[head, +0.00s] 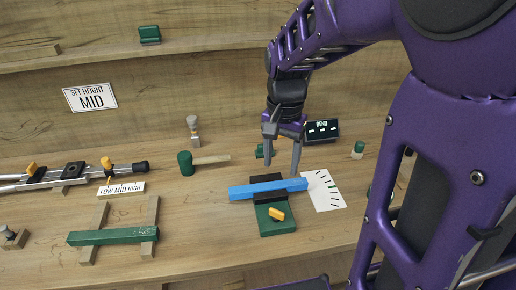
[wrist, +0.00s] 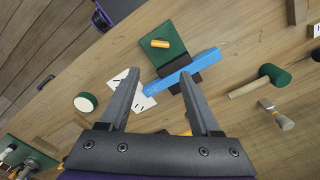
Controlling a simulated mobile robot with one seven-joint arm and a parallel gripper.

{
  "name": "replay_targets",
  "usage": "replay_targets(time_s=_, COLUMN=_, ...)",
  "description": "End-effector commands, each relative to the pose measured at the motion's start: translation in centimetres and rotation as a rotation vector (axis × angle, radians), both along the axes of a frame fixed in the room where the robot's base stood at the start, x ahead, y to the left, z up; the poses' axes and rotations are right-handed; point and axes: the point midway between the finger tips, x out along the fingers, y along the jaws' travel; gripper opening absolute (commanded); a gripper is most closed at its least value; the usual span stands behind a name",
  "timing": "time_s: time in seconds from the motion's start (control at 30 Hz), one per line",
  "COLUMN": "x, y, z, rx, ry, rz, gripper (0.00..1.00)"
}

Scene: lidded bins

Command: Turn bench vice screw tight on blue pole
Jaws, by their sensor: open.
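The blue pole (head: 250,190) lies across the dark jaws of the bench vice (head: 276,228), which has a green base; its right end reaches over the paper card. A yellow handle (head: 277,214) sits on the vice's near side and also shows in the wrist view (wrist: 160,43). In the wrist view the blue pole (wrist: 206,62) runs diagonally through the dark jaws, partly behind my right finger. My gripper (head: 283,156) is open and empty, its fingers pointing down above and behind the pole. In the wrist view my gripper (wrist: 158,74) has its fingers spread wide.
A white card with tick marks (head: 325,192) lies right of the vice. A dark display (head: 322,131) stands behind it. A green mallet (head: 186,163) lies to the left, and a green bar (head: 112,236) rests on wooden supports farther left. The bench in front of the vice is clear.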

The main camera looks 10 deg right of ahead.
Motion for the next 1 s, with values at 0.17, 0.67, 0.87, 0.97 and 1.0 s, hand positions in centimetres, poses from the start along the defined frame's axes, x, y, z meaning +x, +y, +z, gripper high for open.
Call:
replay_targets(time_s=0.17, x=0.0, y=-0.1, z=0.1, rx=-0.002, ry=0.003, rz=0.270, gripper=0.45)
replay_targets(time_s=0.67, x=0.0, y=-0.1, z=0.1, rx=0.001, ry=0.002, rz=1.379, gripper=0.45)
replay_targets(time_s=0.87, x=0.0, y=0.0, z=-0.2, rx=0.001, ry=0.001, rz=1.527, gripper=0.45)
replay_targets(time_s=0.97, x=-0.1, y=0.0, z=-0.9, rx=0.004, ry=0.003, rz=1.536, gripper=0.45)
replay_targets(time_s=1.0, x=0.0, y=0.0, z=-1.4, rx=0.003, ry=0.002, rz=1.535, gripper=0.45)
